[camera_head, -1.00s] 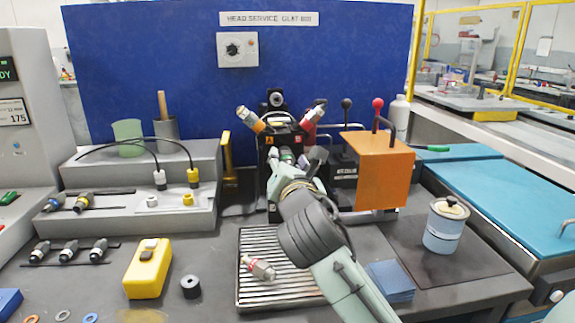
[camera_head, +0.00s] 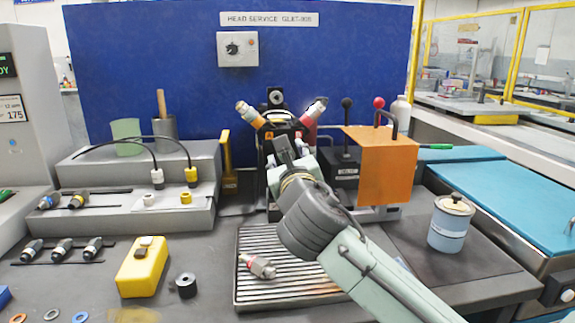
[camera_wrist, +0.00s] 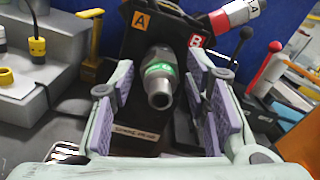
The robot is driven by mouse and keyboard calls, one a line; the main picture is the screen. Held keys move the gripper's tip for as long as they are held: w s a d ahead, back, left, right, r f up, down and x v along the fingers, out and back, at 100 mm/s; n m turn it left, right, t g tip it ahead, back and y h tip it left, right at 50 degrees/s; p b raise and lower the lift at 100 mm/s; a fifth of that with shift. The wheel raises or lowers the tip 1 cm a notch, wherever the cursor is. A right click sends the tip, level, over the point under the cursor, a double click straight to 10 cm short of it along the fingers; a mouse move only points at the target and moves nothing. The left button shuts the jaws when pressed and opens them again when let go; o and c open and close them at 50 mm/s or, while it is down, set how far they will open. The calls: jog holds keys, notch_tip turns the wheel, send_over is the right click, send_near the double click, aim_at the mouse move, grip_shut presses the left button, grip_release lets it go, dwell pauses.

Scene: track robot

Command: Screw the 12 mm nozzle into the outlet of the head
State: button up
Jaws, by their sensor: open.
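The black head (camera_head: 265,158) stands before the blue panel, with labels A and B; it also shows in the wrist view (camera_wrist: 172,30). A grey nozzle (camera_wrist: 161,92) with a green ring points out of the head's front in the wrist view. Its size marking cannot be read, nor how deep it sits. My gripper (camera_wrist: 160,82) is open, its purple-padded fingers on either side of this nozzle with gaps visible. In the head view my gripper (camera_head: 284,150) is in front of the head and hides the nozzle.
A metal nozzle-like part (camera_head: 258,266) lies on the ribbed tray (camera_head: 290,291). Several nozzles (camera_head: 62,249) rest at the left. A yellow box (camera_head: 142,272) and black ring (camera_head: 186,285) stand on the bench. An orange box (camera_head: 388,172) is close right of the head.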

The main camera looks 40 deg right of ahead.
jog(key=shift+n, duration=1.1)
jog(key=n, duration=0.2)
jog(key=n+p, duration=0.1)
jog(key=n, duration=0.1)
jog(key=n+p, duration=0.1)
jog(key=shift+r+n, duration=0.25)
jog(key=shift+n, duration=0.15)
jog(key=n+p, duration=0.1)
jog(key=n, duration=0.5)
jog(key=shift+f, duration=0.25)
jog(key=shift+r+p, duration=0.15)
jog(key=shift+p, duration=0.3)
jog(key=shift+c, duration=0.5)
grip_shut()
